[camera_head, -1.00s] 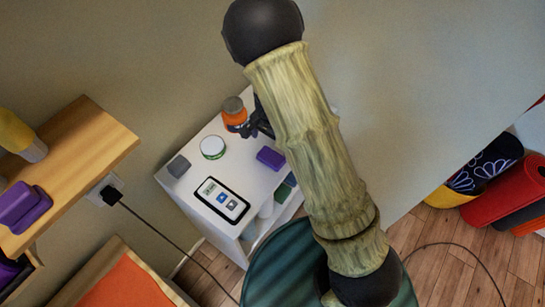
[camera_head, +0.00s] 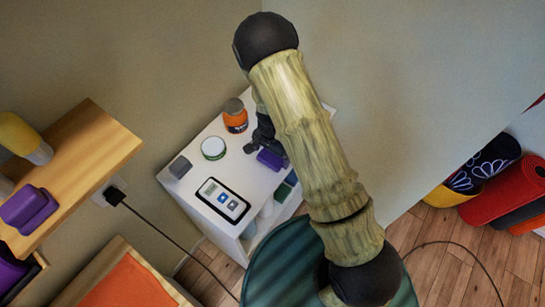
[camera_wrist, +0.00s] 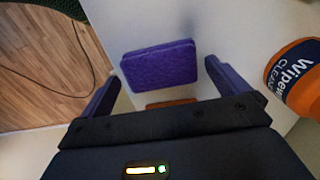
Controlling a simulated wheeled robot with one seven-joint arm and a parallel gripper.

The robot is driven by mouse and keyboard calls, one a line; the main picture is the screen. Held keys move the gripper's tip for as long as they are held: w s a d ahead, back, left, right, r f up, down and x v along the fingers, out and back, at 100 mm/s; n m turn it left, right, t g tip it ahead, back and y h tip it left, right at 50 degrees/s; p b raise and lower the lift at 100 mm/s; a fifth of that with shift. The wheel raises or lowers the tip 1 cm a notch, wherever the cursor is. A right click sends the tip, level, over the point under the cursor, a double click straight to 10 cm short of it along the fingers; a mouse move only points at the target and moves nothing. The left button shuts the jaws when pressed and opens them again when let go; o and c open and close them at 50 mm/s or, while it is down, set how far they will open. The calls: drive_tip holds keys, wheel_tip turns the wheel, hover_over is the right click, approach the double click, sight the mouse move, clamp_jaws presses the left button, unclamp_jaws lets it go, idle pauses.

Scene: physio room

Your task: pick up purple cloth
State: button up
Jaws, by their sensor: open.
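The purple cloth (camera_head: 270,158) is a small folded block on the white cabinet top, near its right edge. In the wrist view the cloth (camera_wrist: 160,65) lies ahead of my gripper, roughly between the lines of its two fingers. My gripper (camera_wrist: 166,90) is open and empty, with one dark finger at each side. In the head view my gripper (camera_head: 258,142) is at the cloth's upper left side, partly hidden by my arm. I cannot tell its exact height above the cabinet top.
An orange wipes bottle (camera_head: 235,117) stands close to my gripper and shows at right in the wrist view (camera_wrist: 298,75). A white-and-green jar (camera_head: 213,148), a grey block (camera_head: 180,167) and a device with a screen (camera_head: 220,198) share the cabinet top (camera_head: 245,180). A wooden shelf (camera_head: 95,150) is at left.

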sight(271, 157)
drive_tip(key=shift+f, duration=0.35)
drive_tip(key=c, duration=0.8)
drive_tip(key=shift+r, duration=0.1)
wheel_tip(271, 157, up, 10)
drive_tip(key=shift+f+b, duration=0.1)
drive_tip(key=shift+b, duration=0.6)
